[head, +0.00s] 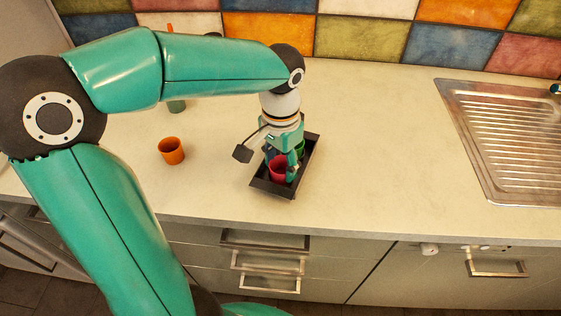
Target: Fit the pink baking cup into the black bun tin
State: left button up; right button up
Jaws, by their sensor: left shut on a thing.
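The black bun tin (311,158) is a dark rectangular tray lying at an angle on the counter, left of the sink. The pink baking cup (278,170) is at the tin's near part, within its outline. My left gripper (282,163) reaches down over the tin and is shut on the pink cup. I cannot tell whether the cup's base touches the tin floor. The gripper hides part of the cup and much of the tin. My right gripper is not in view.
A green cup (300,148) shows in the tin behind my gripper, partly hidden. An orange cup (171,151) stands on the counter to the left. A green object (177,106) shows below my arm. The sink (510,140) is at the right; the counter between is clear.

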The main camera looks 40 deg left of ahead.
pick_arm(q)
jog(key=o, duration=0.8)
jog(key=shift+f, duration=0.1)
jog(key=shift+r, duration=0.35)
notch_tip(320, 180, up, 12)
jog(key=shift+f+p, duration=0.2)
jog(key=shift+p, duration=0.6)
